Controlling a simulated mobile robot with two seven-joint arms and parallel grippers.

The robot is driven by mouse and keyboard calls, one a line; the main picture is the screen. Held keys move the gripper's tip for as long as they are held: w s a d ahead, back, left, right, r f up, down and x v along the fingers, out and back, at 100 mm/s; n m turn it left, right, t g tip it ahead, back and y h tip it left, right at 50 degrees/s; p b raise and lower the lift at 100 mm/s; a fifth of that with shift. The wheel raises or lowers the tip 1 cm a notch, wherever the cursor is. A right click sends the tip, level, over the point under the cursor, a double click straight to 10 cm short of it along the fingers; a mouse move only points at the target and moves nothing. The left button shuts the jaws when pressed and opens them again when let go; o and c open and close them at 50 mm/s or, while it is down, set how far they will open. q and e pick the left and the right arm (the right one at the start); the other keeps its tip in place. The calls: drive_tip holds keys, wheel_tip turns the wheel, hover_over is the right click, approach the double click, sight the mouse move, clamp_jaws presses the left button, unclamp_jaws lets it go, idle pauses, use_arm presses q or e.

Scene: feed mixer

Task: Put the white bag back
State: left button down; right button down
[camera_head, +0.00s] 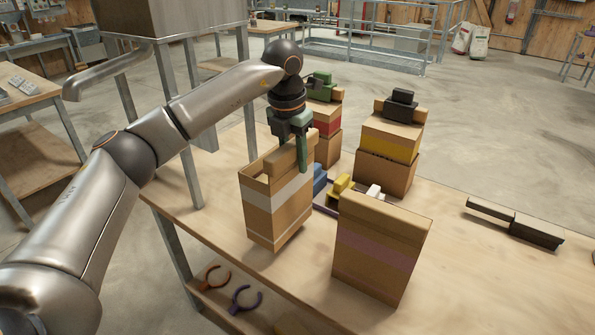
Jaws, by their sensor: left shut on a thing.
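The white bag is a brown paper bag with a white band (277,205). It hangs slightly tilted at the left part of the wooden table (460,265). My left gripper (303,160) is above it, with its green fingers shut on the tan block at the bag's top edge. The bag's lower edge looks a little above the table, but I cannot tell the gap exactly. My right gripper is not in view.
A red-banded bag (326,128) and a yellow-banded bag (390,143) stand behind. A pink-banded bag (378,248) stands close at the front right. Yellow (342,185) and white blocks (374,192) lie between them. A dark flat tool (515,221) lies right; table around it is clear.

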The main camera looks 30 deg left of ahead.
sight(294, 143)
use_arm(q)
drive_tip(key=shift+w+d, duration=0.1)
drive_tip(key=shift+w, duration=0.05)
drive_tip(key=shift+w+d+f, duration=0.1)
drive_tip(key=shift+w+f, duration=0.1)
drive_tip(key=shift+f, duration=1.6)
drive_tip(key=shift+f, duration=0.2)
drive_tip(key=c, duration=0.6)
unclamp_jaws()
drive_tip(key=shift+o, duration=0.2)
drive_tip(key=r, duration=0.4)
drive_tip(key=s+r, duration=0.1)
drive_tip(key=r, duration=0.3)
drive_tip(key=s+r, duration=0.1)
drive_tip(key=r, duration=0.3)
